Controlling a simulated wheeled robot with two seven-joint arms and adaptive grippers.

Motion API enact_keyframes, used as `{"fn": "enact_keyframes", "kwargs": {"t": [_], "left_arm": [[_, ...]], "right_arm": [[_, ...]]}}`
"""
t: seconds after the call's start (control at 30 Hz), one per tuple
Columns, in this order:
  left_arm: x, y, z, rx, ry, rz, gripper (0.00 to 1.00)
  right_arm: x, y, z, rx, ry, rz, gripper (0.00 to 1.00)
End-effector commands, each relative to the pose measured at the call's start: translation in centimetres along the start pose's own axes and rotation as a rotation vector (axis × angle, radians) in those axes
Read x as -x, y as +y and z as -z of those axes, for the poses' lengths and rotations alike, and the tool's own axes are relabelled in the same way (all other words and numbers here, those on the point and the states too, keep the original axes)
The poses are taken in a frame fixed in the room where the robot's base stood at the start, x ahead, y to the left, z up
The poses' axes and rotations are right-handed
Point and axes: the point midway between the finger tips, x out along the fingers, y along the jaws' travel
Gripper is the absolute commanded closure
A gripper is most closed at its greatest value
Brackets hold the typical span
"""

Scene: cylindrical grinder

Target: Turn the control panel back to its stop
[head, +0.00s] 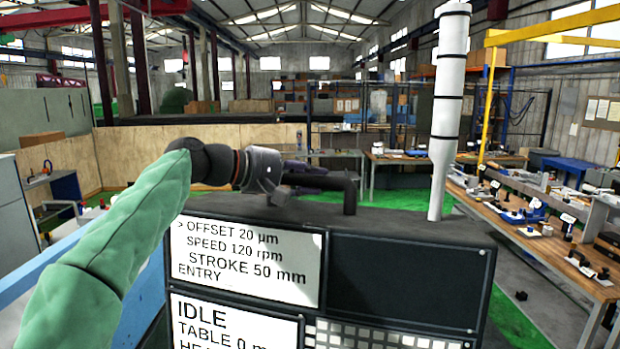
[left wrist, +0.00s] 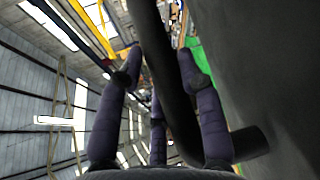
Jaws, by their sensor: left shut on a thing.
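The control panel (head: 410,270) stands close in front of me in the head view, a dark housing with two lit text screens, a blank dark screen and a keypad. A black bar handle (head: 349,192) rises from its top edge and bends to the left. My left gripper (head: 308,181) is at this handle, shut on its horizontal part. In the left wrist view the dark handle bar (left wrist: 165,75) runs between the purple-grey fingers of my left gripper (left wrist: 158,68). The fingertips are partly hidden in the head view. My right gripper is not in view.
A white post (head: 449,110) with dark bands rises behind the panel's right part. A wooden workbench (head: 560,265) with small parts runs along the right. A low wooden partition (head: 125,150) stands behind my left arm. Green floor shows right of the panel.

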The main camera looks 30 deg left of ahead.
Motion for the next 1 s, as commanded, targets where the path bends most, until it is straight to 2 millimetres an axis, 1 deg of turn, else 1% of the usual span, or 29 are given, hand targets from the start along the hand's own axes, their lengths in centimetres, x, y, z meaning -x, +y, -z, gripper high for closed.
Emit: {"fn": "enact_keyframes", "kwargs": {"t": [0.67,1.0], "left_arm": [[0.8,-0.1,0.9,0.021,0.077,-0.019,1.00],[1.6,0.0,1.4,0.039,0.144,-0.040,1.00]], "right_arm": [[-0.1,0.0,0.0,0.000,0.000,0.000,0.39],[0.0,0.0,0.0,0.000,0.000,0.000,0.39]]}}
